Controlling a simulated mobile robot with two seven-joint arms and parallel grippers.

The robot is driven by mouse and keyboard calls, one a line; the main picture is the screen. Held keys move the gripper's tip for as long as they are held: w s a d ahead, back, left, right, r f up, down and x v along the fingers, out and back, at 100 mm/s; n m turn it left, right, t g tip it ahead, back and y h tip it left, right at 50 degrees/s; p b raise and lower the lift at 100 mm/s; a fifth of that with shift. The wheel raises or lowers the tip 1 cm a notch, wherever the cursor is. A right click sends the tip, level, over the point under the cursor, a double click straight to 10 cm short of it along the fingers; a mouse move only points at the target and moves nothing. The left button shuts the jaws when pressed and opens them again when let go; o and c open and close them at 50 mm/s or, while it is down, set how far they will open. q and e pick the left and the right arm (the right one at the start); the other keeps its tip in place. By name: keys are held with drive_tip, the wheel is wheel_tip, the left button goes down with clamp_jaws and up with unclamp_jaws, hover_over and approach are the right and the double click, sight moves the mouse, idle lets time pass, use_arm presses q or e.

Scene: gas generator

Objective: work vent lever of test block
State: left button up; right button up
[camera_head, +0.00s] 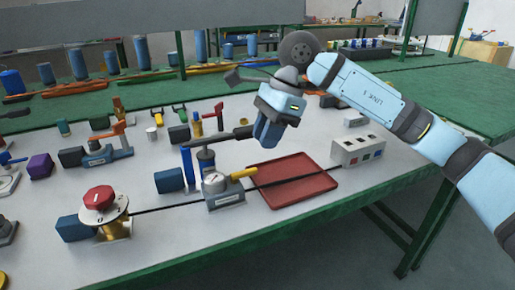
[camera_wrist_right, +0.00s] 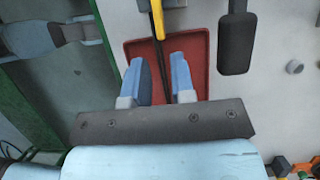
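The test block (camera_head: 226,197) is a small grey block with a round dial gauge on top. It stands on the white tabletop just left of a red tray. Its yellow vent lever (camera_head: 243,173) points right toward the tray. In the right wrist view the yellow lever (camera_wrist_right: 157,18) shows at the top, beyond my fingertips. My right gripper (camera_head: 267,132) hangs above the tray's far left part, apart from the lever. In the wrist view my right gripper (camera_wrist_right: 162,70) has two blue fingers with a clear gap and nothing held. My left gripper is not in view.
The red tray (camera_head: 300,192) has a dark hose or rod across it. A black-handled pump (camera_head: 206,158) stands behind the block. A brass valve with a red knob (camera_head: 100,198) is left. A grey switch box (camera_head: 357,150) is right. The front tabletop is mostly clear.

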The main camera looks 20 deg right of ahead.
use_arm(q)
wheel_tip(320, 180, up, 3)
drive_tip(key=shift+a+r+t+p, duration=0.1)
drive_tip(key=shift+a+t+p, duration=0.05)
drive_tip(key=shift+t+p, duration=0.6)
use_arm(e)
drive_tip(key=v, duration=0.7)
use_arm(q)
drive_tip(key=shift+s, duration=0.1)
use_arm(e)
drive_tip(key=shift+s, duration=0.1)
